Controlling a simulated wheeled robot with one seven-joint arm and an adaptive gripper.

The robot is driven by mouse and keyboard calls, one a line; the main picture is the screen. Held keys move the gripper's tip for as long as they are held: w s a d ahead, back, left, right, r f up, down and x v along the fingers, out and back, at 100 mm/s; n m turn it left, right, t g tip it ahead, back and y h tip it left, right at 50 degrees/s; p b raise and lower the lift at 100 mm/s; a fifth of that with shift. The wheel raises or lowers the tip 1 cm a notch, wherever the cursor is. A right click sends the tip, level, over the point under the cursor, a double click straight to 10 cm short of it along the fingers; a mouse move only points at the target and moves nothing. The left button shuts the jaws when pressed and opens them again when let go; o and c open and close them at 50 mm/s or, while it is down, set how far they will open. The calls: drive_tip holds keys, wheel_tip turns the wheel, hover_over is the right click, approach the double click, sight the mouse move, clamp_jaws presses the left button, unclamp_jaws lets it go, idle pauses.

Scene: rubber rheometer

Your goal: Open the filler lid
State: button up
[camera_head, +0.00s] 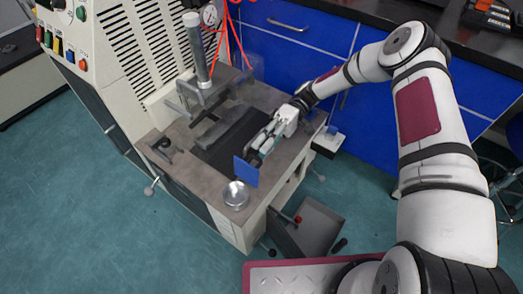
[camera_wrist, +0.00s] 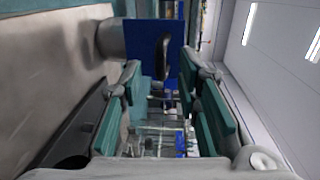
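A small upright blue panel (camera_head: 246,172) stands at the front edge of the machine's bench. In the wrist view the panel (camera_wrist: 155,35) has a dark upright handle (camera_wrist: 163,58) on its face. A shiny round metal piece (camera_head: 236,194) sits just in front of the panel. No part is marked as the filler lid, so I cannot tell which it is. My gripper (camera_head: 262,146) is low over the bench, behind the panel. In the wrist view my gripper (camera_wrist: 160,85) is open, teal pads apart, with the handle showing beyond the gap. Contact is not visible.
The machine's bench (camera_head: 190,180) has a dark recessed area in its middle. A vertical metal cylinder (camera_head: 197,45) rises at the back, with red hoses beside it. An open drawer (camera_head: 310,225) sticks out below the bench. Blue cabinets (camera_head: 290,65) stand behind.

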drive_tip(key=v, duration=0.6)
idle(0.4)
